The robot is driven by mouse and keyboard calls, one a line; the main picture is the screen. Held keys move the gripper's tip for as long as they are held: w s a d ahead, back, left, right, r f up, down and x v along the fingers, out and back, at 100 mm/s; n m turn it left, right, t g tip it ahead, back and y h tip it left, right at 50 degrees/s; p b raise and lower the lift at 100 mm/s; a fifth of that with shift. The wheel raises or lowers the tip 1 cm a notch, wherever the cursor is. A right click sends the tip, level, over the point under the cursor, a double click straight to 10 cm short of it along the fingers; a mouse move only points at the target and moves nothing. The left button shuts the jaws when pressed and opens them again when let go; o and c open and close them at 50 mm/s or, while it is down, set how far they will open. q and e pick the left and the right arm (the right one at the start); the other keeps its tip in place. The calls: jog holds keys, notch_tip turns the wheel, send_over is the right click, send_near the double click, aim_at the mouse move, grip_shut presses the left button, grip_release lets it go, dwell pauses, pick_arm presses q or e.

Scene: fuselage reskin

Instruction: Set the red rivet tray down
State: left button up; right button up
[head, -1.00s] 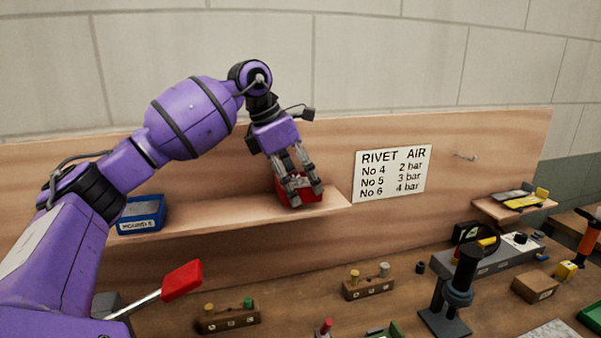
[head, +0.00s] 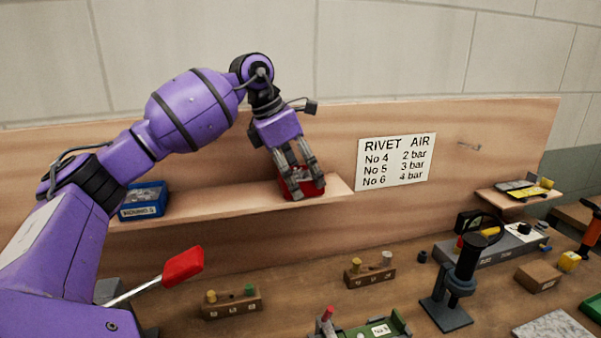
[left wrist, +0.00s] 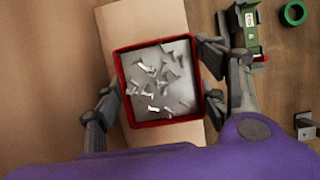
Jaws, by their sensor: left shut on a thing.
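The red rivet tray (head: 313,187) is at the right part of the wooden shelf, by its front edge, in the head view. In the left wrist view the tray (left wrist: 122,84) is a square box with a red rim and several loose silvery rivets inside. My left gripper (head: 302,180) reaches down from above and is shut on the tray, with fingers on two opposite sides. The tray looks about level with the shelf. I cannot tell whether its underside touches the shelf. My right gripper is not in view.
The shelf (head: 240,203) has free room left of the tray, up to a blue labelled bin (head: 143,202). A rivet air sign (head: 394,160) is on the board to the right. Below, the bench holds wooden blocks (head: 370,270), a dark stand (head: 455,290) and a green fixture (head: 378,330).

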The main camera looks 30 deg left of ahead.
pick_arm(q)
jog(key=shift+f, duration=0.15)
jog(key=o, duration=1.5)
jog(key=shift+f, duration=0.1)
jog(key=v, duration=1.2)
